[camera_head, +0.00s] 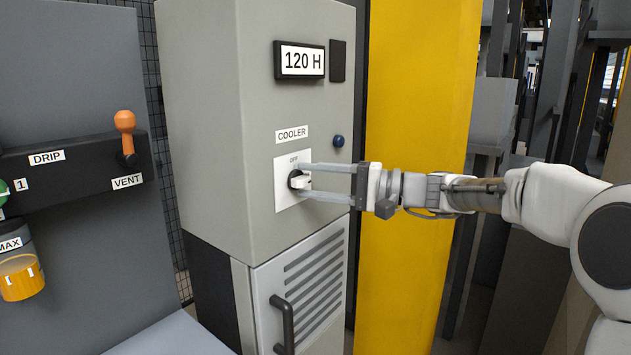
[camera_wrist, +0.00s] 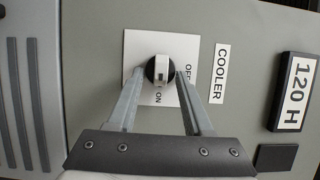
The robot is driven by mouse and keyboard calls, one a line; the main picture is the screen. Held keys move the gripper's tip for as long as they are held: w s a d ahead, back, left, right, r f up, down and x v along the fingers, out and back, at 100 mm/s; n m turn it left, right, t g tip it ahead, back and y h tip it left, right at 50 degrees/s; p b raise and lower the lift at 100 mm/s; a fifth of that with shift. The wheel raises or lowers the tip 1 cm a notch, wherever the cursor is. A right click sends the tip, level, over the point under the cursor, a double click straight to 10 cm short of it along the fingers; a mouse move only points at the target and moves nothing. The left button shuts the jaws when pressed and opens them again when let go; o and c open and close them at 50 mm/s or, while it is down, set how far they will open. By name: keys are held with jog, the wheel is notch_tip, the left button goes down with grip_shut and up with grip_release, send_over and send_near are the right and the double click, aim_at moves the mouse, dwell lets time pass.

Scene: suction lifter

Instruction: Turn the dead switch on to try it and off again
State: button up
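The switch (camera_head: 300,181) is a white lever knob on a black round base, set in a white plate (camera_head: 281,200) under the COOLER label (camera_head: 292,134). In the wrist view the knob (camera_wrist: 162,70) lies along the picture's vertical, its lower end toward the ON mark; the OFF mark is at its right. In the head view the lever looks about level. My gripper (camera_head: 306,181) faces the plate with its two fingers apart, one above and one below the knob. The wrist view shows gaps between the fingers and the lever; whether the tips touch the plate is unclear.
A 120 H display (camera_head: 301,61) and a dark blue round lamp or button (camera_head: 338,141) are on the same grey cabinet. Below is a vented door with a dark handle (camera_head: 284,325). A panel with an orange lever (camera_head: 125,122) stands left, a yellow post (camera_head: 415,110) right.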

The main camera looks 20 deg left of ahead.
jog(key=d+p, duration=0.1)
jog(key=d, duration=1.6)
jog(key=shift+d+p, duration=0.2)
jog(key=shift+p, duration=0.2)
jog(key=s+a+f+t+h, duration=0.1)
jog(key=s+f+h, duration=0.7)
jog(key=s, duration=0.3)
jog(key=s+d+f+t+h, duration=0.3)
jog(key=s+d+h, duration=0.2)
jog(key=s+d, duration=0.3)
jog(key=s+d+f+t+h, duration=0.25)
jog(key=s+d+h, duration=0.25)
jog(key=s+d, duration=0.3)
notch_tip(320, 180, up, 11)
jog(key=s+a+p, duration=0.1)
jog(key=p, duration=1.1)
jog(key=shift+s+r, duration=0.15)
jog(key=shift+s, duration=0.05)
jog(key=shift+g, duration=0.25)
